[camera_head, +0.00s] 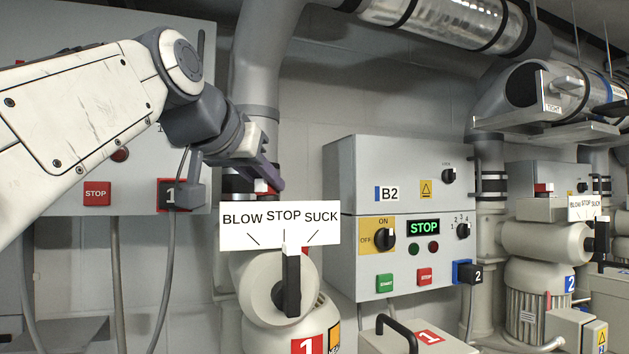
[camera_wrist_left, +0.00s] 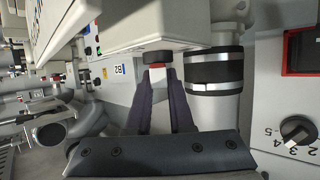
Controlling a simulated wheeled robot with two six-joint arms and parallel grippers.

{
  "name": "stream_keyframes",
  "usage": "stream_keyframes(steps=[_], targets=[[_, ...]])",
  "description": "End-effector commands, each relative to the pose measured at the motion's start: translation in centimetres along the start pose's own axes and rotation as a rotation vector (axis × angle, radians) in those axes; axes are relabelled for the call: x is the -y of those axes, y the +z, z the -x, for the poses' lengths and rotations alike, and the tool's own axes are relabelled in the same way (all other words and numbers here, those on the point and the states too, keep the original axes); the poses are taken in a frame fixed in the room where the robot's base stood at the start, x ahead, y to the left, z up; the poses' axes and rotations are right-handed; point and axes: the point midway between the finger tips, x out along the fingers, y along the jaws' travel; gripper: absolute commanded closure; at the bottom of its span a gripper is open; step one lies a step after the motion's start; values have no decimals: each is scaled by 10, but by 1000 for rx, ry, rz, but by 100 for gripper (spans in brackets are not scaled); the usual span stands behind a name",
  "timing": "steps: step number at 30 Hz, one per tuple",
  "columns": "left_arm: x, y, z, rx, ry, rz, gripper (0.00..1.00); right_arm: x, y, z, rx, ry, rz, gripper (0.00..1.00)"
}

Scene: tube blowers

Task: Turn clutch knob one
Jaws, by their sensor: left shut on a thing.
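The clutch knob (camera_head: 263,187) of blower one, red with white and black parts, sits just behind the top of the white BLOW STOP SUCK sign (camera_head: 280,226). My left gripper (camera_head: 268,181) reaches it from the upper left and hides part of it. In the left wrist view, both dark fingertips (camera_wrist_left: 157,76) close on the red and white piece of the knob, against a black round part (camera_wrist_left: 158,57). Blower one's black lever (camera_head: 291,282) points upright towards STOP. My right gripper is not in view.
A grey control box B2 (camera_head: 400,160) with a lit STOP display stands to the right. A second blower (camera_head: 540,285) stands further right. A grey panel (camera_head: 100,235) is behind my left arm. A pipe (camera_head: 262,70) rises close behind the gripper.

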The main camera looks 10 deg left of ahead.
Motion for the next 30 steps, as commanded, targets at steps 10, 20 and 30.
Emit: stream_keyframes(steps=[10, 20, 30], targets=[[6, 0, -1, 3, 254, -105, 100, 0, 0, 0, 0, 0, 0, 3], [5, -1, -2, 6, 539, -221, 100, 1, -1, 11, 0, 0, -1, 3], [5, 0, -3, 7, 739, -305, 100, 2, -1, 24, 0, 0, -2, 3]])
